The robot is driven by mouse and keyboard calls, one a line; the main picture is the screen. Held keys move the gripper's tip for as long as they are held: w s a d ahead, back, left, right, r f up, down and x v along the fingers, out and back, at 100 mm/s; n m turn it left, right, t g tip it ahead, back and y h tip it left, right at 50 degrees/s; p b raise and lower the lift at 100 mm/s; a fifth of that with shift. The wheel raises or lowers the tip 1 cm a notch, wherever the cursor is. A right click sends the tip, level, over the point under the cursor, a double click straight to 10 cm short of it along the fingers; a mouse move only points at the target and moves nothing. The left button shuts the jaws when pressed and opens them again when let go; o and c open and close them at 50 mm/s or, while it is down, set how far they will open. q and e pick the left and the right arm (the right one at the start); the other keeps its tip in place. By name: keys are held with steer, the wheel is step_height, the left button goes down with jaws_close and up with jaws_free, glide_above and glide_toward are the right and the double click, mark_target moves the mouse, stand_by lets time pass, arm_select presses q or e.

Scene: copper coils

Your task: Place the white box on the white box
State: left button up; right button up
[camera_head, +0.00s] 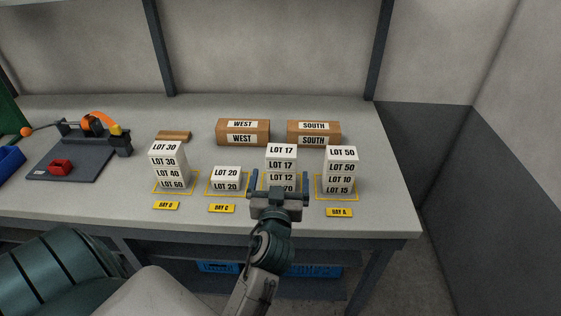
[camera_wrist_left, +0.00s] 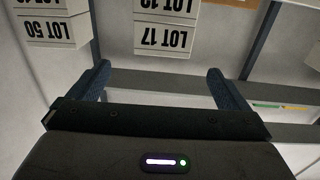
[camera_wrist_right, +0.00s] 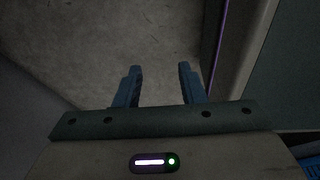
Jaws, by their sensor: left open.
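The white boxes stand on the bench in labelled stacks. One stack is topped by LOT 17 (camera_head: 281,151), with LOT 12 below and a lowest box partly hidden by my gripper. To its right a stack has LOT 50 (camera_head: 342,154) over LOT 10 and LOT 15. To its left are a single LOT 20 box (camera_head: 226,173) and a stack topped by LOT 30 (camera_head: 167,148). My left gripper (camera_head: 278,181) is open and empty in front of the LOT 17 stack. LOT 17 (camera_wrist_left: 162,38) appears upside down in the left wrist view. My right gripper (camera_wrist_right: 160,75) is open and empty.
Brown WEST (camera_head: 243,132) and SOUTH (camera_head: 314,133) boxes stand behind the stacks. A dark fixture with a red block (camera_head: 60,167) lies at the left. Yellow outlines and bay tags (camera_head: 221,208) mark the stack spots. The bench right of the LOT 50 stack is clear.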

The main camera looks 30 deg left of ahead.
mark_target(281, 158)
arm_select(q)
steer(key=p+x, duration=0.1)
steer(key=x, duration=0.4)
steer(key=shift+w+a, duration=0.1)
steer(key=shift+w, duration=0.15)
steer(key=shift+w+a+r+p, duration=0.15)
steer(key=shift+w+p, duration=0.05)
steer(key=shift+p, duration=0.3)
steer(key=p+x, duration=0.2)
steer(key=x, duration=0.2)
steer(key=shift+a, duration=0.25)
steer(key=shift+w, duration=0.2)
arm_select(e)
steer(key=r, duration=0.2)
steer(key=s+r, duration=0.1)
steer(key=shift+s+r, duration=0.2)
steer(key=shift+r, duration=0.2)
